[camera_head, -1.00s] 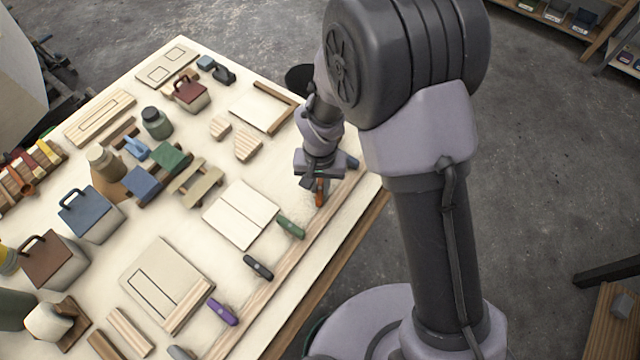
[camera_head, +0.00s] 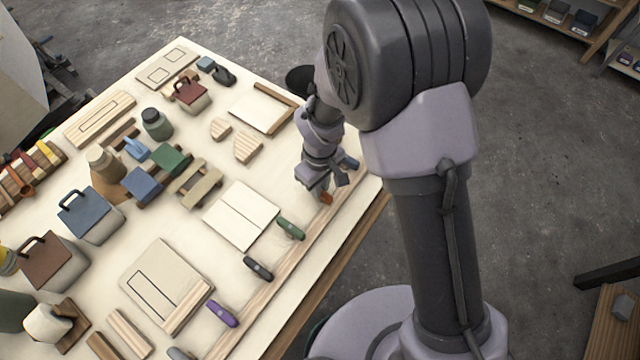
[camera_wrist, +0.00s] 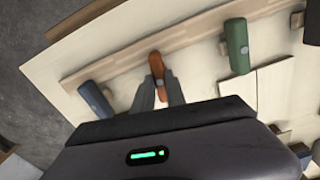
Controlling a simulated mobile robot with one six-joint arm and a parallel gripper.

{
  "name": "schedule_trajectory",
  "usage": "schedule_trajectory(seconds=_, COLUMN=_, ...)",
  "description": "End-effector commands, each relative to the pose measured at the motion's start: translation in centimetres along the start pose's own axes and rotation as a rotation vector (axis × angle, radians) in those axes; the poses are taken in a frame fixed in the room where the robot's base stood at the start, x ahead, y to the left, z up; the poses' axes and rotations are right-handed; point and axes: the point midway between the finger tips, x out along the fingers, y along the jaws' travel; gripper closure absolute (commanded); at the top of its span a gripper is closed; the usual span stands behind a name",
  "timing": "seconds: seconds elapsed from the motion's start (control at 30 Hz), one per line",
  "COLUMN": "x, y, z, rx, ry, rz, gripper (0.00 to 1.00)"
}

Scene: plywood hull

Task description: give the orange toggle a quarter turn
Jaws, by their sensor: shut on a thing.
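The orange toggle (camera_head: 326,198) is on the wooden rail along the table's near right edge, largely hidden by my gripper in the head view. In the wrist view the orange toggle (camera_wrist: 157,66) shows between my fingertips and lies roughly across the rail, much like the green toggle beside it. My gripper (camera_head: 322,186) points down at it; in the wrist view the two fingers of my gripper (camera_wrist: 159,88) are shut on it, one on each side.
A green toggle (camera_head: 291,229), a black toggle (camera_head: 258,267) and a purple toggle (camera_head: 222,313) sit along the same rail (camera_head: 268,296). A blue toggle (camera_wrist: 95,99) is on the orange toggle's other side. A pale split panel (camera_head: 241,215) lies close by.

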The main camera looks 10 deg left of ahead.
Motion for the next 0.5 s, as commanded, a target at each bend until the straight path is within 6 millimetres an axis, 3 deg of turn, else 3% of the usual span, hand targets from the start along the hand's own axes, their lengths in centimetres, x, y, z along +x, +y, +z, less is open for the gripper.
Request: schedule_trajectory(seconds=0.5, x=-0.07, y=0.03, z=-0.06, rx=-0.147, ry=0.002, rz=0.001, gripper=1.0)
